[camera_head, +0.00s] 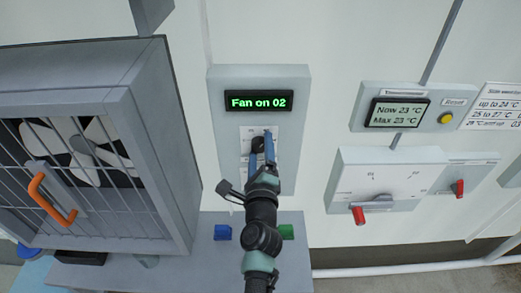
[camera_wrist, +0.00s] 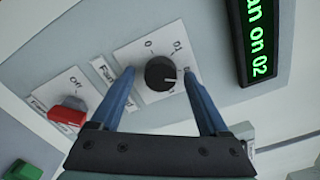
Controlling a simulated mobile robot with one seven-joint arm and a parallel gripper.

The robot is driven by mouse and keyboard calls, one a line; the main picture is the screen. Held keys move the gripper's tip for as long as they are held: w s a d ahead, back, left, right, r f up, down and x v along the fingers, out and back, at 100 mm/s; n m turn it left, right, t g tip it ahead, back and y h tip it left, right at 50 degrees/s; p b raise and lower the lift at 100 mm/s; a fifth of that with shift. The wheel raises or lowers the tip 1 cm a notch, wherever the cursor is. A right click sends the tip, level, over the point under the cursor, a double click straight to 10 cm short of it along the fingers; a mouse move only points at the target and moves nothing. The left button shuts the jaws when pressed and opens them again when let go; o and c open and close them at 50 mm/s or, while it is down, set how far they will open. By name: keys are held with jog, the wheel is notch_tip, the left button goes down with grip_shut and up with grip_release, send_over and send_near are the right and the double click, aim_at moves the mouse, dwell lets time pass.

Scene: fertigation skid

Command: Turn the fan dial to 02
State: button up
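The fan dial (camera_wrist: 160,73) is a round black knob on a white scale plate, marked 0 and 01 in the wrist view; a further mark is partly hidden by the right finger. Its white pointer line faces right, toward that finger. My gripper (camera_wrist: 158,76) is open, with one blue finger on each side of the dial and a visible gap to it. In the head view my gripper (camera_head: 261,147) is at the dial, mostly covering it. The display (camera_head: 258,102) above reads "Fan on 02" in green, also in the wrist view (camera_wrist: 252,38).
A red switch (camera_wrist: 67,111) by an "Off" label sits beside the dial plate. A caged fan (camera_head: 85,150) with an orange handle (camera_head: 50,198) stands left. A thermometer display (camera_head: 398,113) and a red-lever panel (camera_head: 385,180) are right. Blue (camera_head: 222,232) and green (camera_head: 286,231) buttons lie below.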

jog(key=s+p, duration=0.5)
jog(key=s, duration=0.8)
jog(key=shift+p, duration=0.35)
jog(key=w+a+r+n+t+y+b, duration=0.2)
jog(key=a+r+n+t+b, duration=0.15)
jog(key=r+n, duration=0.6)
jog(key=w+a+r+n+t+y+b, duration=0.15)
jog(key=r+n+b, duration=0.25)
jog(key=r, duration=1.1)
jog(key=s+d+r+n+t+h+b, duration=0.1)
jog(key=s+d+r+n+t+b, duration=0.1)
jog(key=s+r+n, duration=0.3)
jog(key=s+d+r+n+t+h+b, duration=0.2)
jog(key=s+r+n, duration=0.3)
jog(key=s+r, duration=0.4)
notch_tip(320, 180, up, 4)
jog(key=shift+s+d+r+b, duration=0.15)
jog(key=shift+s+d+b, duration=0.25)
jog(key=shift+b, duration=0.45)
